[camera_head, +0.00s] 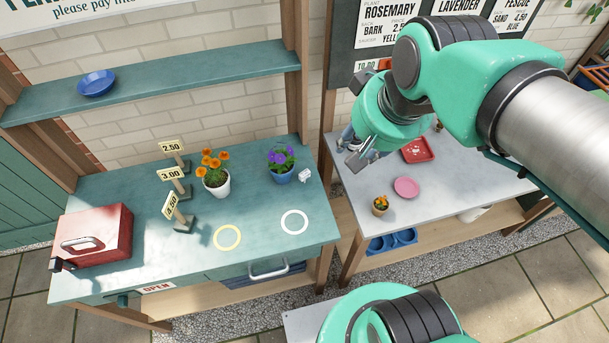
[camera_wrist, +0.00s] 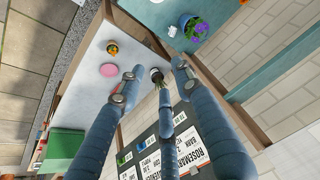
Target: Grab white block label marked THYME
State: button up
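A small white block (camera_head: 304,175) sits on the teal counter (camera_head: 120,205), just right of the blue pot with purple flowers (camera_head: 282,165). It also appears in the wrist view as a small white piece (camera_wrist: 172,31) beside the same blue pot. Its lettering is too small to read, so I cannot confirm THYME. My gripper (camera_head: 356,150) is in the air over the left part of the grey table, to the right of the block and apart from it. In the wrist view my gripper's fingers (camera_wrist: 156,75) are spread, with nothing visibly held.
The grey table (camera_head: 455,165) holds a red tray (camera_head: 418,149), a pink saucer (camera_head: 406,187) and a small orange-flowered pot (camera_head: 380,205). Price signs (camera_head: 172,174), an orange-flowered white pot (camera_head: 216,180) and a red box (camera_head: 95,235) stand on the counter. A gap separates the tables.

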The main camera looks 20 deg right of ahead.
jog(key=w+f+m+g, duration=0.2)
jog(key=w+f+m, duration=0.15)
jog(key=w, duration=0.55)
jog(key=m+g+y, duration=0.3)
jog(key=m, duration=0.3)
send_over(307, 173)
jog(key=s+d, duration=0.2)
jog(key=d, duration=0.2)
notch_tip(307, 173, down, 14)
jog(key=w+f+m+g, duration=0.1)
jog(key=w+f, duration=0.3)
jog(key=f, duration=0.5)
jog(key=shift+f+m+g+y+p, duration=0.3)
jog(key=shift+f+m+y+p, duration=0.1)
jog(key=shift+m, duration=0.35)
jog(key=shift+b+x, duration=0.65)
jog(key=shift+x, duration=3.6)
jog(key=shift+f, duration=0.15)
jog(key=shift+b+x, duration=0.65)
jog(key=shift+x, duration=1.8)
jog(key=shift+d, duration=0.1)
